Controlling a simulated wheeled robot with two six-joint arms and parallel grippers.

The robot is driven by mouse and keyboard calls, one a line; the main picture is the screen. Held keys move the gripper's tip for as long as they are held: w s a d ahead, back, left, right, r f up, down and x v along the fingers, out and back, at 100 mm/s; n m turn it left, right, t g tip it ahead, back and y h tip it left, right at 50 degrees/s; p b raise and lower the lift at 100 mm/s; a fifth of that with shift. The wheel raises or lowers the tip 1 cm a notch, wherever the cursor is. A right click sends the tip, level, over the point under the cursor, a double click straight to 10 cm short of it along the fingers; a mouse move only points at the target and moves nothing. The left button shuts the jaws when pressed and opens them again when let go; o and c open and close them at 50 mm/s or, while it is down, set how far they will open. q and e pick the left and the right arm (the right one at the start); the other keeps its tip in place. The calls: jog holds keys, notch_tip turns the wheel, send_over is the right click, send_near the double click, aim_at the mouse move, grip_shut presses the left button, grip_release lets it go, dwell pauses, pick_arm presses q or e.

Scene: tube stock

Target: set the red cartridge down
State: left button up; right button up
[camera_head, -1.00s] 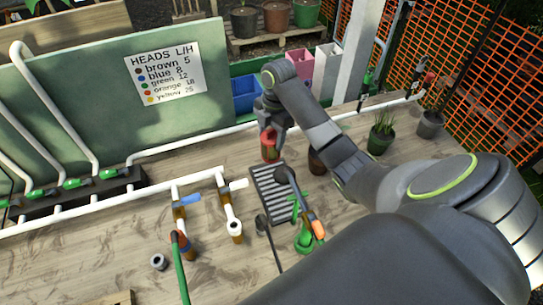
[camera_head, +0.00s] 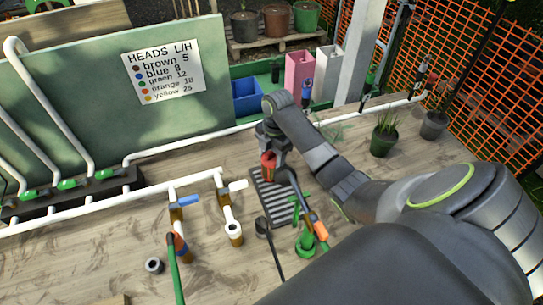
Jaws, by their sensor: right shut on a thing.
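The red cartridge (camera_head: 268,161) is in the head view near the middle, at the far end of the dark slatted grate (camera_head: 270,193). My right gripper (camera_head: 269,150) points down from above and is shut on the cartridge's upper part. The cartridge looks upright. Its lower end is close to the grate, but I cannot tell whether it touches. My fingers partly cover its top. My left gripper is not in view.
A black hose and an orange-tipped green sprayer (camera_head: 319,231) lie close by the grate. White pipes with a blue-handled tap (camera_head: 187,200) stand to the left. A white pipe runs behind, before the green board (camera_head: 60,110). Potted plants (camera_head: 383,140) stand right.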

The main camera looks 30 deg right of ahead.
jog(key=shift+f, duration=0.1)
jog(key=o, duration=1)
jog(key=shift+c, duration=0.2)
jog(key=r, duration=0.1)
jog(key=r+b, duration=0.1)
jog(key=r, duration=0.2)
jog(key=shift+w+d+r+b, duration=0.1)
jog(key=shift+d+r+b, duration=0.2)
jog(key=shift+d+r, duration=0.1)
jog(key=r+p, duration=0.2)
jog(key=r, duration=0.1)
jog(key=r+p, duration=0.3)
jog(key=shift+d, duration=0.2)
jog(key=shift+d+r+p, duration=0.15)
jog(key=shift+r+p, duration=0.55)
